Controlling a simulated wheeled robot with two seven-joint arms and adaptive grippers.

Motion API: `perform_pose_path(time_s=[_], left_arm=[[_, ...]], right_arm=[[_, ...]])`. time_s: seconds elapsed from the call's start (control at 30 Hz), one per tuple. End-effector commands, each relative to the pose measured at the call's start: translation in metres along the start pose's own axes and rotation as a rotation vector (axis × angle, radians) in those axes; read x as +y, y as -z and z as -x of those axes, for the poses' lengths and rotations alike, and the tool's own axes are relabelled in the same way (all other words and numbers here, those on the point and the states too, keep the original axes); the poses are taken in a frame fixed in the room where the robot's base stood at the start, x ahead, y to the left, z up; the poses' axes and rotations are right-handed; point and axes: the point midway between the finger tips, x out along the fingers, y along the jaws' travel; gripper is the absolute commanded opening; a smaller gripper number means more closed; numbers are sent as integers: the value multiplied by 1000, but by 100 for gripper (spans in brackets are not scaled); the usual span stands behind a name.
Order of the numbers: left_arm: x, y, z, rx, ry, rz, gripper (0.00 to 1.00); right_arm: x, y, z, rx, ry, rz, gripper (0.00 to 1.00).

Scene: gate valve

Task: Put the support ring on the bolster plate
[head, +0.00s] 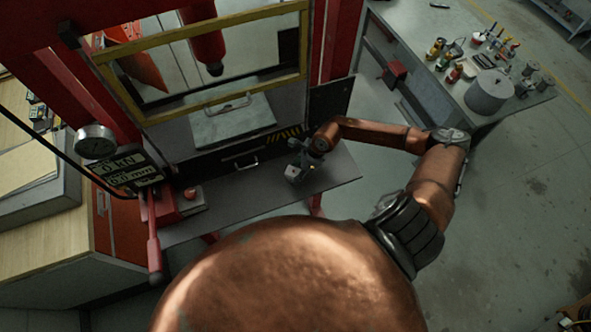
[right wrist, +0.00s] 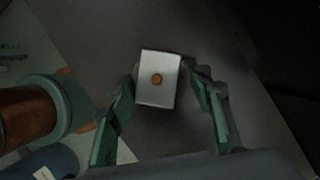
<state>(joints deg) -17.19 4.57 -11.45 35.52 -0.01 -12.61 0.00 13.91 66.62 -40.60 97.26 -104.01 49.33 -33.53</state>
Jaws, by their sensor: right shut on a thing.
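My right gripper (head: 298,171) is over the shelf in front of the press, at the right. In the right wrist view its green fingers (right wrist: 160,82) are shut on a pale rectangular block (right wrist: 147,95) with a round copper-coloured spot in its face. The block also shows small in the head view (head: 291,174). No clear ring shape shows, so I cannot tell whether this is the support ring. The bolster plate seems to be the flat pale grey plate (head: 235,123) inside the press, behind the gripper and to its left. It looks bare. My left gripper is not in view.
The yellow guard frame (head: 200,32) stands above the plate, and a red ram (head: 209,50) hangs behind it. A gauge (head: 97,141), a display (head: 133,174) and a red lever (head: 153,235) are at the left. The grey shelf (head: 225,218) has free room. A cluttered bench (head: 430,95) stands right.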

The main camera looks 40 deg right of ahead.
Motion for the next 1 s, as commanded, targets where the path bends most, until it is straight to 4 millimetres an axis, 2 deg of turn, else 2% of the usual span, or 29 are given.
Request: perform_pose_path(time_s=[0.37,0.4,0.63,1.0], left_arm=[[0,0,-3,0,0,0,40],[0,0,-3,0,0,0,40],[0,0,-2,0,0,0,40],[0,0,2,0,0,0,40]], right_arm=[[0,1,-4,-3,1,1,7],[0,2,-5,0,0,0,48],[0,2,-4,0,0,0,64],[0,0,0,0,0,0,64]])
